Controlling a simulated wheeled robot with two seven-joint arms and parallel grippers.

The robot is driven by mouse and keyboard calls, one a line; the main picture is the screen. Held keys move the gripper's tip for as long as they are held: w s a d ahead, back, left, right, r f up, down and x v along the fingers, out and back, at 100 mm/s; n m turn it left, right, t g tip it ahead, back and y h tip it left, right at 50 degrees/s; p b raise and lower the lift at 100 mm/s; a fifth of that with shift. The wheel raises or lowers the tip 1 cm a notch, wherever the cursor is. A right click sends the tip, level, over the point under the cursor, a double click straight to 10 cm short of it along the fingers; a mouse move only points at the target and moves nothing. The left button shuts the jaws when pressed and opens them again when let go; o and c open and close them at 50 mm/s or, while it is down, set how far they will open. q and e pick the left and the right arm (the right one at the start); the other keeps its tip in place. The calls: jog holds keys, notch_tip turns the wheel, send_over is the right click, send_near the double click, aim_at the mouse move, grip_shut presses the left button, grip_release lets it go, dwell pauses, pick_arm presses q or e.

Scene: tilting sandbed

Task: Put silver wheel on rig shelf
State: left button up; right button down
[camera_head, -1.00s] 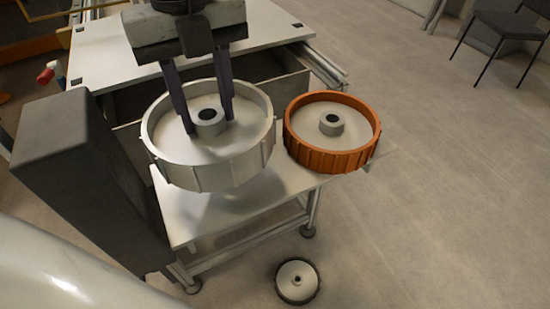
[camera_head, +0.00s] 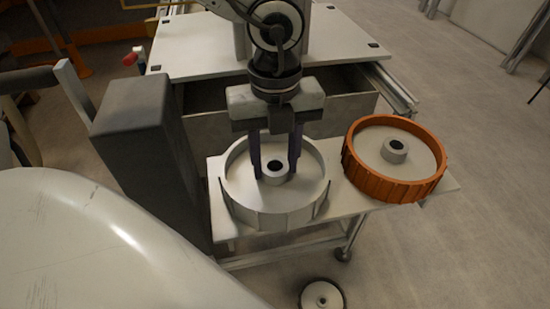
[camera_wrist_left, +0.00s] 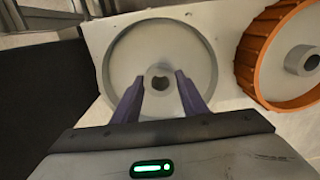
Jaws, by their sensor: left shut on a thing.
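The silver wheel (camera_head: 246,205) is a wide ribbed ring with a central hub (camera_head: 274,172). It is level over the left part of the white rig shelf (camera_head: 350,205). I cannot tell whether its underside touches the shelf. My left gripper (camera_head: 275,174) points down inside the ring, its two dark fingers shut on the hub. In the left wrist view, the fingers (camera_wrist_left: 162,88) sit on either side of the hub of the silver wheel (camera_wrist_left: 205,55). My right gripper is not in view.
An orange wheel (camera_head: 372,183) sits on the shelf just right of the silver wheel. A dark grey block (camera_head: 135,135) stands at the left. A white-topped bench with an open drawer (camera_head: 215,130) is behind. A caster (camera_head: 322,296) shows on the floor in front.

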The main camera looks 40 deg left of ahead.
pick_arm(q)
jog(key=o, duration=1.1)
notch_tip(320, 180, up, 12)
jog(key=shift+p, duration=0.4)
